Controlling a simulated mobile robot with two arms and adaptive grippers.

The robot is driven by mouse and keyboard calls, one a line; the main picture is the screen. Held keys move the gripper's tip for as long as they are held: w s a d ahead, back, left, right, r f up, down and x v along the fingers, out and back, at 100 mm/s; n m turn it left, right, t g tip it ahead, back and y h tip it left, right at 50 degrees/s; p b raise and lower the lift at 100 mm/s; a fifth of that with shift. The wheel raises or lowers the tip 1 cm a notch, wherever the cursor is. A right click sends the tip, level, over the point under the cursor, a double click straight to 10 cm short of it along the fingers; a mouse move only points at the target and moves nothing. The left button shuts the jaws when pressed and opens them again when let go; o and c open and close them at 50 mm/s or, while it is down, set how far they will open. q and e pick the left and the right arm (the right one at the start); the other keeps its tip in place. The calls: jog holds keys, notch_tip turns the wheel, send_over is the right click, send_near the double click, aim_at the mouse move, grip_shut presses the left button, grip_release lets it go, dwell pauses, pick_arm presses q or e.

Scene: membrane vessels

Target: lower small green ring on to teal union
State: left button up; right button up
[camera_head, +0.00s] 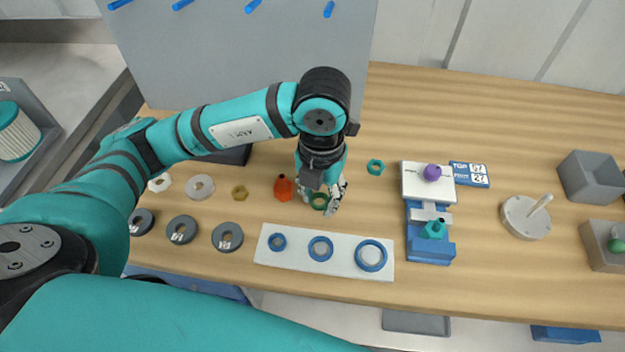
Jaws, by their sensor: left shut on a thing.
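The small green ring (319,202) is at the fingertips of my left gripper (322,197), low over the wooden table. The gripper points down and is shut on the ring. The fingers partly cover it, and I cannot tell whether it touches the table. A teal fitting (434,229), which looks like the teal union, sits on a blue fixture (430,250) to the right of the gripper. A separate teal hex ring (375,167) lies on the table behind and right of the gripper. My right gripper is out of view.
An orange-red part (283,188) stands close left of the gripper. A white board (262,250) with blue rings lies in front. A white block with a purple knob (432,173) stands behind the fitting. Grey washers lie at left; a round white piece (525,218) is at right.

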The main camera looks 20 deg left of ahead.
pick_arm(q)
notch_tip(320, 180, up, 4)
jog(key=shift+s+f+p, duration=0.1)
jog(key=shift+s+p, duration=0.05)
jog(key=shift+p, duration=0.95)
